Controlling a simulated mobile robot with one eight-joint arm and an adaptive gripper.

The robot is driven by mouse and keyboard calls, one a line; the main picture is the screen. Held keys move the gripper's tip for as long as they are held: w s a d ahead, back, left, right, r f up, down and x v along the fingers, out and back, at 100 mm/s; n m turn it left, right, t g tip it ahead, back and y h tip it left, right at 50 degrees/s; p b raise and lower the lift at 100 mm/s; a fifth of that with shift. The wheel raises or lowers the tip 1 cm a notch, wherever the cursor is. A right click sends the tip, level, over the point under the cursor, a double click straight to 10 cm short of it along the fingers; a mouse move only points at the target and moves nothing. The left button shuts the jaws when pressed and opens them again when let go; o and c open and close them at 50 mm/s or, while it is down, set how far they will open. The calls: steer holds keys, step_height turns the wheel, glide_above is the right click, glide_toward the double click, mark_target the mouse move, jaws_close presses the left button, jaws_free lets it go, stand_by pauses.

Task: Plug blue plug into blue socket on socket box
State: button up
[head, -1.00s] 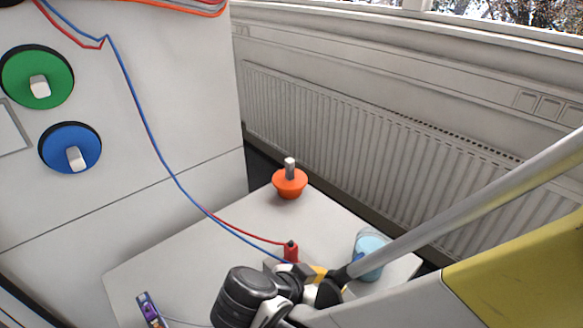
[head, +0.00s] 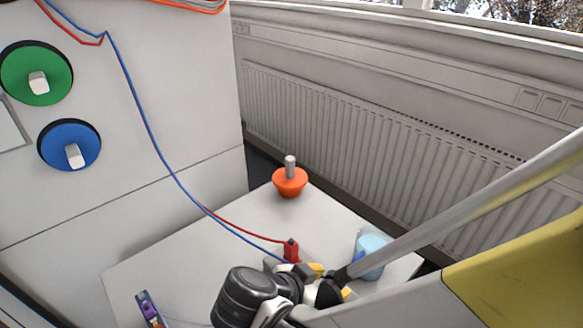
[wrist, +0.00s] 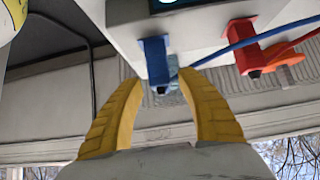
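In the wrist view, a blue block-shaped plug or socket part (wrist: 156,62) stands on the white socket box (wrist: 120,22). The blue cable's end meets it, but I cannot tell plug from socket or how far it is seated. My gripper (wrist: 162,82) has its two yellow fingers spread around the blue part, with gaps on both sides. In the head view my gripper (head: 332,282) is low over the table at the box (head: 272,262), mostly hidden by my arm. The blue plug is hidden there.
A red plug (head: 291,250) with a red cable stands beside the blue part, also in the wrist view (wrist: 243,46). A light blue cup (head: 371,256) is close right of my gripper.

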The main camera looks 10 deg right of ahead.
steer(key=v, duration=1.2)
steer(key=w+d+n+t+y, duration=0.1)
steer(key=w+d+n+y, duration=0.1)
steer(key=d+n+y, duration=0.2)
steer(key=w+d+n+y, duration=0.3)
steer(key=d+n+y, duration=0.1)
steer(key=d+n, duration=0.3)
steer(key=shift+d+r+t, duration=0.3)
steer(key=shift+d+t, duration=0.1)
steer(key=shift+d, duration=0.8)
